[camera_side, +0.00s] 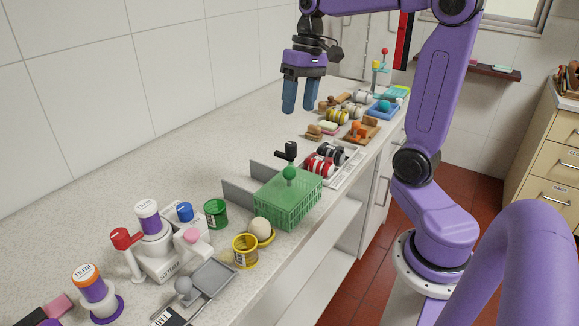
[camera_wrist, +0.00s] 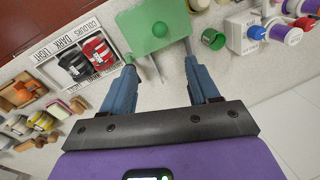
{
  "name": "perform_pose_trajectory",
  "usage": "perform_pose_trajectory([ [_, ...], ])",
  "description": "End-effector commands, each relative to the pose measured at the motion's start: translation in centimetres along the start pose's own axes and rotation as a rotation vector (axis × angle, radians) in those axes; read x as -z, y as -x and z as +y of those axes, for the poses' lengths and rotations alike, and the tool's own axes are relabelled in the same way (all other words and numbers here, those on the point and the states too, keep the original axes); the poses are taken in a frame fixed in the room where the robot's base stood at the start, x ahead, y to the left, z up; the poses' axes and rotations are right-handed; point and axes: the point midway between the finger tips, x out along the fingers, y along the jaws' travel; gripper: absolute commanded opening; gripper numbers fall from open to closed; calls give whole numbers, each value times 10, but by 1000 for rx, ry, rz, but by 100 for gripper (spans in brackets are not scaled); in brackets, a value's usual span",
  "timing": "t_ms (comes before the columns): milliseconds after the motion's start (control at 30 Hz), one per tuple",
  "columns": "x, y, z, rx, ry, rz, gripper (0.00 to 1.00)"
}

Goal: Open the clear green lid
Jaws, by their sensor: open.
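The clear green lid (camera_side: 287,181) lies on top of a green basket (camera_side: 290,210) near the counter's front edge in the side view. A round green knob (camera_side: 290,173) stands up from the lid. My gripper (camera_side: 298,108) is open and empty, pointing down, high above the counter and farther back than the basket.
A grey panel (camera_side: 238,196) and a black-handled piece (camera_side: 287,152) stand beside the basket. A white tray (camera_side: 350,165) with red and black spools lies behind it. Cans, a ball and a white appliance (camera_side: 155,250) stand in front. The counter along the wall is clear.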

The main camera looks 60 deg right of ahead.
Motion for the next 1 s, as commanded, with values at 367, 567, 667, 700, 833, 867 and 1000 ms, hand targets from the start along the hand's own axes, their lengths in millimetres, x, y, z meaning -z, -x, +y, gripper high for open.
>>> perform_pose_trajectory([
  [367, -2, -66, 0, -2, 1, -7, 60],
  [567, -2, -104, 0, -2, 2, -6, 60],
  [667, -2, -122, 0, -2, 3, -7, 60],
  [700, -2, -129, 0, -2, 3, -6, 60],
  [833, -2, -148, 0, -1, 2, -5, 60],
  [867, -1, -151, 0, -1, 2, -5, 60],
  [1000, -1, -162, 0, -1, 3, -2, 60],
])
